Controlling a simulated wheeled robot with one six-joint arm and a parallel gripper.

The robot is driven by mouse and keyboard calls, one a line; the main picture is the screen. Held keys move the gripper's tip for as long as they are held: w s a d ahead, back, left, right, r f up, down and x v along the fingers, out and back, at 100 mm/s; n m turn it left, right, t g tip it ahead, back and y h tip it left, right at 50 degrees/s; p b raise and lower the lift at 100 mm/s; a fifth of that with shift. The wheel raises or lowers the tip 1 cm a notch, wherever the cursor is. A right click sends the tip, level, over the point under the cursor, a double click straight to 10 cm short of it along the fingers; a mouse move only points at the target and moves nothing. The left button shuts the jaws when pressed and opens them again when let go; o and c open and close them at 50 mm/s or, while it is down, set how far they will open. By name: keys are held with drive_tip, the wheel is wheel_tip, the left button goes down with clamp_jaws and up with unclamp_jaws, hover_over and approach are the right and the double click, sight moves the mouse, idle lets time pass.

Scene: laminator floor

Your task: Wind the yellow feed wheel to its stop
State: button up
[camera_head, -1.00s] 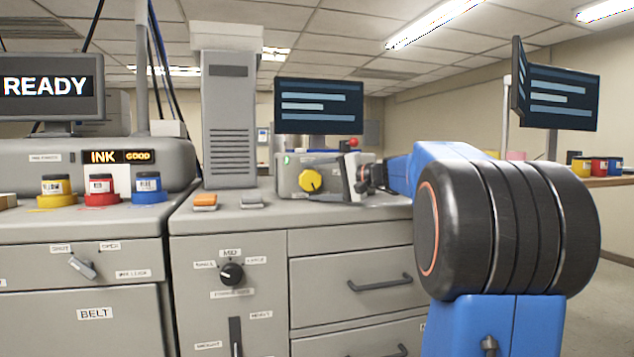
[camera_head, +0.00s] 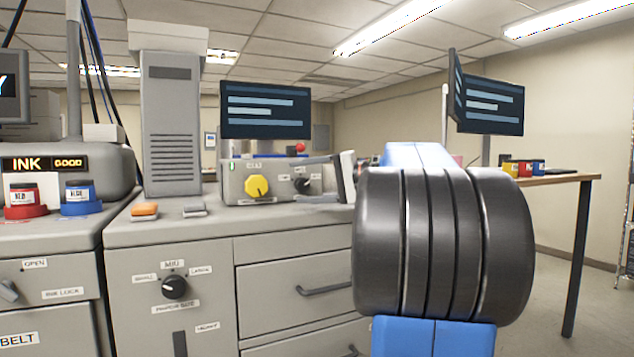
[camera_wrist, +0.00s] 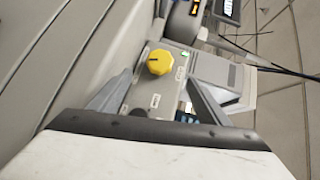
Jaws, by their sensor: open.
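The yellow feed wheel (camera_head: 257,187) is a round knob with a dark pointer mark, on the front of a grey box (camera_head: 238,188) on the counter. It also shows in the wrist view (camera_wrist: 160,62), beyond and between my spread fingers. My gripper (camera_wrist: 159,80) is open and empty, apart from the wheel. In the head view my gripper (camera_head: 345,177) is to the right of the wheel, partly hidden by my own arm.
A black knob (camera_head: 301,185) sits right of the wheel, and a red button (camera_head: 299,147) tops the box. Orange (camera_head: 145,209) and grey (camera_head: 194,209) switches lie on the counter to the left. A tall grey cabinet (camera_head: 172,125) and a monitor (camera_head: 265,110) stand behind.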

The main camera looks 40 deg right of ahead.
drive_tip(key=shift+v, duration=1.85)
drive_tip(key=shift+s+f, duration=0.1)
